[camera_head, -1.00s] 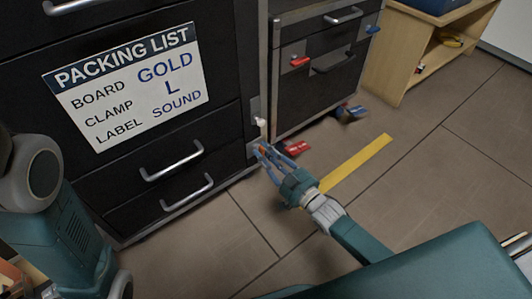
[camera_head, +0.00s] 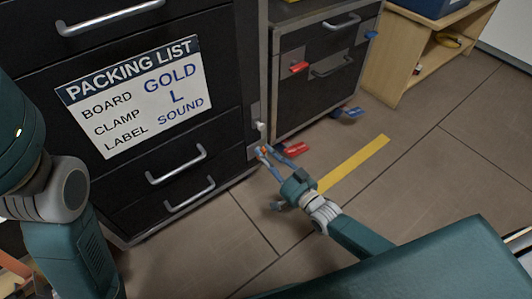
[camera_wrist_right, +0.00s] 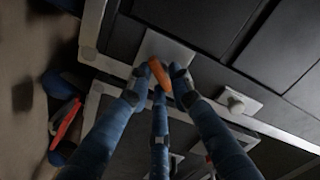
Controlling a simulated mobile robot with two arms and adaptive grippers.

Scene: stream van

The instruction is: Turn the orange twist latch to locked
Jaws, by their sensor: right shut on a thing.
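The orange twist latch (camera_wrist_right: 160,75) sits on a grey plate (camera_wrist_right: 165,50) on the dark cabinet front in the right wrist view. Its handle looks tilted there. In the head view only a small orange bit (camera_head: 264,149) shows between my fingers, low at the cabinet's right edge. My right gripper (camera_head: 268,151) is shut on the latch; its blue fingertips (camera_wrist_right: 156,82) lie on both sides of the handle. My left arm comes in at the left, but its gripper is out of view.
A white knob (camera_head: 260,126) is just above my right fingertips. Red (camera_head: 299,67) and blue (camera_head: 371,34) handles are on the neighbouring cabinet, with another red piece (camera_head: 296,149) lower down. A packing list (camera_head: 135,95) is on the drawers.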

